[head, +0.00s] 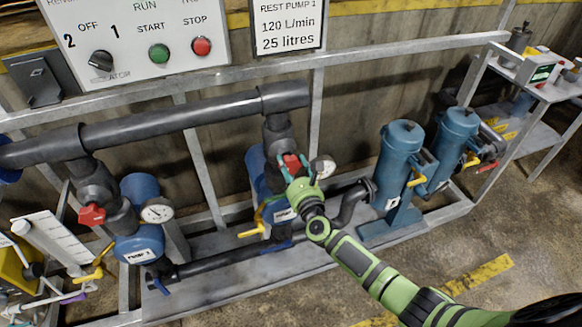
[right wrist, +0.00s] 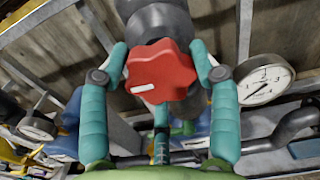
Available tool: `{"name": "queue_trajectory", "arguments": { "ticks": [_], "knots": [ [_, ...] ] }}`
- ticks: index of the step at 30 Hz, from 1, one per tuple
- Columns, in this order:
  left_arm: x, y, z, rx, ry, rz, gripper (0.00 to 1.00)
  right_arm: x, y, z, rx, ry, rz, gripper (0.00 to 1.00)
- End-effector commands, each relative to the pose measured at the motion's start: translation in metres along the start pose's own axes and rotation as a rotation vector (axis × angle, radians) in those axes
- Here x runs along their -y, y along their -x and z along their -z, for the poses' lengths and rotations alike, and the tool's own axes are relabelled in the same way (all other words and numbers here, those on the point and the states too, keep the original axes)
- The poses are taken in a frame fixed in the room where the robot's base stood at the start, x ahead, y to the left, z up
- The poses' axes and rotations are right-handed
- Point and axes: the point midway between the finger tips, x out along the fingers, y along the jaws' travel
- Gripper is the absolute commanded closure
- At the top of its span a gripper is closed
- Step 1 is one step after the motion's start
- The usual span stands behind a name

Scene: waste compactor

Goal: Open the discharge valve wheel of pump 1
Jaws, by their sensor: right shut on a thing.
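My right gripper (head: 292,163) is shut around a red valve wheel (right wrist: 160,72) on the dark vertical pipe above the middle blue pump. In the right wrist view its two teal fingers (right wrist: 162,75) press on the wheel's left and right sides. A white mark shows on the wheel's face. In the head view the gripper partly covers this wheel. Another red valve wheel (head: 92,214) sits on the pipe above the left blue pump (head: 138,247), whose small label seems to read pump 1. The middle pump's label is too small to read surely. My left gripper is not in view.
A pressure gauge (right wrist: 265,80) stands close to the right of the gripped wheel. A thick dark pipe (head: 180,116) runs above the pumps. A control panel (head: 140,40) with selector and buttons hangs behind. Two blue filter housings (head: 402,150) stand right. The floor at front right is clear.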

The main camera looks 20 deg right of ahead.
Motion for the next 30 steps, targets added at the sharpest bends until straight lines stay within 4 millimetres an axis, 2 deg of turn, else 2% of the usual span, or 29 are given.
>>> {"name": "queue_trajectory", "arguments": {
  "ticks": [30],
  "knots": [
    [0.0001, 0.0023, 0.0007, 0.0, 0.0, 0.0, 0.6, 0.001, -0.0001, -0.0002, -0.002, 0.966, 0.002, 0.71]
  ]
}}
